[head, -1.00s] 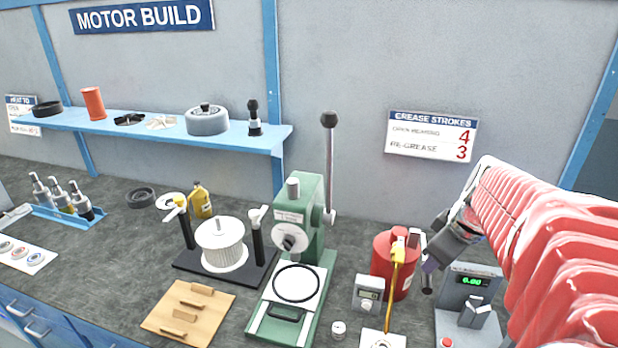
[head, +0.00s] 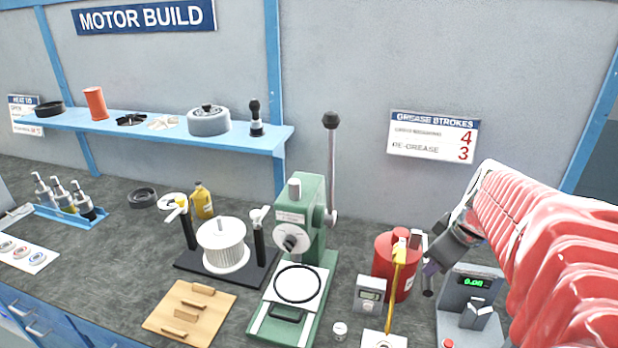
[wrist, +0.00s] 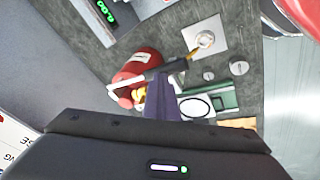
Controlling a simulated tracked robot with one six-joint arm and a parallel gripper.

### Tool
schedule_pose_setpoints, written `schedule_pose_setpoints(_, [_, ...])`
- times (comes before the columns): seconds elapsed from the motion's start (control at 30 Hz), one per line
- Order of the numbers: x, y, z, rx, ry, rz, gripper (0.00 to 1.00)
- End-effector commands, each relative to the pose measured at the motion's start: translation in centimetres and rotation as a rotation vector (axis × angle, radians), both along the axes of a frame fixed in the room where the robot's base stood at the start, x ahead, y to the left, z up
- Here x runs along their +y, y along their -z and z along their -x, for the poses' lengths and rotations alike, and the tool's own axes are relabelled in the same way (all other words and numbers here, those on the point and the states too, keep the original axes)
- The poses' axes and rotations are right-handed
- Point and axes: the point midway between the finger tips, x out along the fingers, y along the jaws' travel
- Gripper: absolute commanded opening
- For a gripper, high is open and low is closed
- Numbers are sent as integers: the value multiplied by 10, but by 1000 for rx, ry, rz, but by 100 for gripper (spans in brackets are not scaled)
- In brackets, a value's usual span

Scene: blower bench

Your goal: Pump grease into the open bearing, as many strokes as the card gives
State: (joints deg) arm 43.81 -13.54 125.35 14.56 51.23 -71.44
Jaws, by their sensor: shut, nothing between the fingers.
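The red grease pump (head: 384,262) stands on the bench at the right, with a yellow fitting and yellow hose (head: 390,305) on its front. The hose runs down to a white plate (head: 372,341). In the wrist view the yellow nozzle (wrist: 193,54) reaches a pale round part (wrist: 205,40) on that plate, probably the bearing. The card (head: 433,136) reads 4 for the open bearing and 3 for re-grease. My gripper (head: 431,268) is shut and empty beside the pump's lever. Its purple fingers (wrist: 162,95) overlap the dark bar (wrist: 168,72) in the wrist view; I cannot tell if they touch.
A scale with a green display (head: 472,290) stands right of the pump, and a small grey meter (head: 369,294) in front of it. A green press (head: 300,225) with a tall lever stands left. Small round parts (head: 340,331) lie near the front.

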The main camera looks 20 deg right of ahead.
Motion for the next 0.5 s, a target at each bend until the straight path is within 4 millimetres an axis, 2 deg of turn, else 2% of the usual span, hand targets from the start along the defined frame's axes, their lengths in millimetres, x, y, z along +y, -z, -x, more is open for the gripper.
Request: schedule_pose_setpoints(0.5, [-5,-17,-7,-1,0,0,0])
